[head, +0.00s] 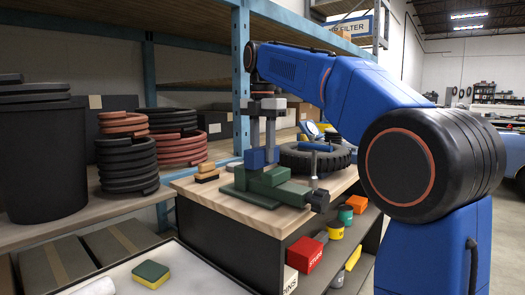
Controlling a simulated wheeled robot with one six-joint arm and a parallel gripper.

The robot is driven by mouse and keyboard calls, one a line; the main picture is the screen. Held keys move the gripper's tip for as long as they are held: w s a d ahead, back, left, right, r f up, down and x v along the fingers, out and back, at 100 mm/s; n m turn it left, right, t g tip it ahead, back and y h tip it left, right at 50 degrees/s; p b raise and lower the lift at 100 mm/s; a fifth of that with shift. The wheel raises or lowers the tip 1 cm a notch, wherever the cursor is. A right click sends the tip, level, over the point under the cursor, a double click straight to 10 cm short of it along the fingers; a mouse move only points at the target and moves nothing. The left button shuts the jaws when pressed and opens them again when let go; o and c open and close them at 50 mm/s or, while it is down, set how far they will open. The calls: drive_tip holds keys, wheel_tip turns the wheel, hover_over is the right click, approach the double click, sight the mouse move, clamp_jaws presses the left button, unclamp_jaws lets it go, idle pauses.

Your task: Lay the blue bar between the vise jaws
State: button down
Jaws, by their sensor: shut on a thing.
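The green vise (283,190) stands on the wooden top of the workbench, near its front edge. My gripper (262,146) points straight down over the vise from above. Its two fingers are shut on the blue bar (258,159). The bar is at the height of the vise jaws, over the gap between them. The vise body hides the bar's lower part, and I cannot tell whether the bar touches the vise bed.
A blue rack post (240,75) rises close behind my gripper. A yellow-green sponge (151,274) lies on a pale surface in front.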

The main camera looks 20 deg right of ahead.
sight(263, 161)
drive_tip(key=shift+f, duration=1.6)
idle(0.9)
drive_tip(key=shift+s+a+f, duration=0.1)
drive_tip(key=shift+s+f, duration=0.15)
drive_tip(key=shift+f, duration=0.75)
idle(0.8)
drive_tip(key=c, duration=1.3)
unclamp_jaws()
drive_tip(key=shift+c, duration=1.2)
drive_tip(key=shift+w+r, duration=0.1)
drive_tip(key=shift+r, duration=0.85)
drive_tip(key=shift+o, duration=0.5)
drive_tip(key=shift+w+r, duration=0.15)
drive_tip(key=shift+r, duration=0.3)
